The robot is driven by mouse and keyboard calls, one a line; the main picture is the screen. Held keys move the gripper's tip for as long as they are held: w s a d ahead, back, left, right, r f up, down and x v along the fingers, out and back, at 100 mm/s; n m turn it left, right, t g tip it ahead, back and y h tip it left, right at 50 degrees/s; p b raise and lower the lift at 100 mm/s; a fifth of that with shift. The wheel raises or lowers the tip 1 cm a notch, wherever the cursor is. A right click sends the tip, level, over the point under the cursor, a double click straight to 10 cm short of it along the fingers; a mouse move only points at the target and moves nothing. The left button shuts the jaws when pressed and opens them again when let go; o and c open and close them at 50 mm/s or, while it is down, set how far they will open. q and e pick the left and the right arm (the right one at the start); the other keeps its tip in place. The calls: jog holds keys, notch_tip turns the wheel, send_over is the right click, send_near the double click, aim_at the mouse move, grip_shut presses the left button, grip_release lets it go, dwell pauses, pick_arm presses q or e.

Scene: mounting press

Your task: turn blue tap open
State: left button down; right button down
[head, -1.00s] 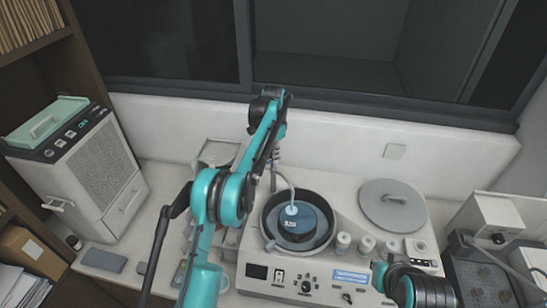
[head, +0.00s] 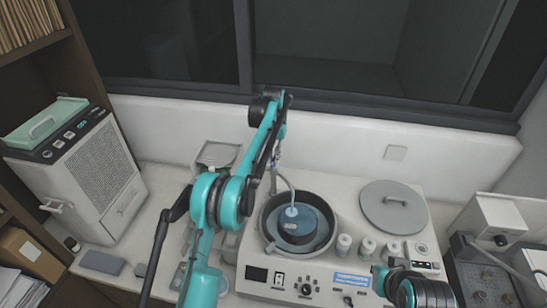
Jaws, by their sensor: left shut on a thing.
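My left arm reaches over the mounting press (head: 345,190) from the left. My left gripper (head: 274,158) points down behind the press bowl (head: 265,228), at the top of a thin curved spout (head: 285,183). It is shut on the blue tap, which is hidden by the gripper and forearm. The spout bends down to a pale nozzle over the blue round piece (head: 310,222) in the bowl. My right arm shows at the bottom right; its gripper is not in view.
A grey lid (head: 393,207) lies right of the bowl. Several small jars (head: 367,248) stand before it. A cabinet unit (head: 85,175) stands left, a white device (head: 495,220) right. The wall and window frame are close behind the forearm.

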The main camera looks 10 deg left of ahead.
aim_at(273, 160)
pick_arm(q)
jog(key=shift+r+n, duration=0.1)
jog(key=shift+n, duration=0.2)
dwell(0.4)
jog(key=c, duration=1.6)
grip_release()
notch_tip(273, 160, up, 7)
jog(key=shift+r, duration=0.2)
